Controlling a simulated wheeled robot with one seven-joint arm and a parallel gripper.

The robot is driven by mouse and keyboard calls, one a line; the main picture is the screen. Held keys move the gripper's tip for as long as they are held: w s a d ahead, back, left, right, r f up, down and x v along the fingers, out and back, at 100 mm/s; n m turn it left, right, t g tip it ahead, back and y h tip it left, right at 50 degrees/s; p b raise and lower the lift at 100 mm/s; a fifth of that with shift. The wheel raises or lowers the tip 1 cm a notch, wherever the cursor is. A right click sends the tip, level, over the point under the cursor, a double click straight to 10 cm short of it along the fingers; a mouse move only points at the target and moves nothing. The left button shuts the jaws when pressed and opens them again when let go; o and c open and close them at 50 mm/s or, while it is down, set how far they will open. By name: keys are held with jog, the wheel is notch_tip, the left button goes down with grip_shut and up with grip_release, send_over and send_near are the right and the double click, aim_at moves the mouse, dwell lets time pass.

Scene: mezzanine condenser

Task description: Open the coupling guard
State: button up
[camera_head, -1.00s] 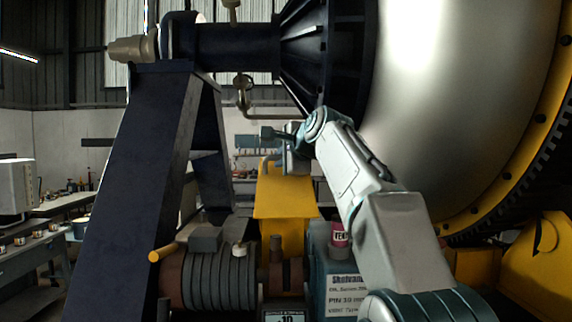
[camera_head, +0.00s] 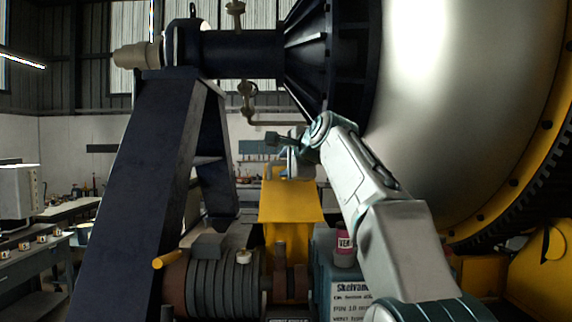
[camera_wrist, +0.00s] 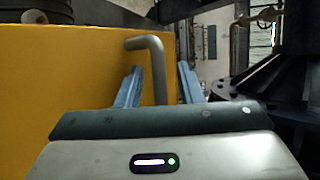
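The coupling guard (camera_head: 290,203) is a yellow cover in the lower middle of the head view, its sloping top facing me. In the wrist view its yellow face (camera_wrist: 60,95) fills the left side. A grey bent bar handle (camera_wrist: 150,45) stands at the guard's right edge. My gripper (camera_wrist: 160,66) has its two blue fingers on either side of the handle's straight length, with gaps visible on both sides. In the head view my gripper (camera_head: 283,166) is at the guard's far top end, small and partly hidden by my arm.
A dark slanted support (camera_head: 150,180) stands left of the guard. A ribbed motor (camera_head: 213,283) and a teal box (camera_head: 335,275) with a red can (camera_head: 344,246) on top sit in front. A large metal drum (camera_head: 450,90) fills the right behind my arm.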

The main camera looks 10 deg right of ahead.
jog(key=b+v, duration=0.3)
jog(key=v, duration=1)
jog(key=shift+s+r, duration=0.15)
jog(key=shift+s, duration=0.15)
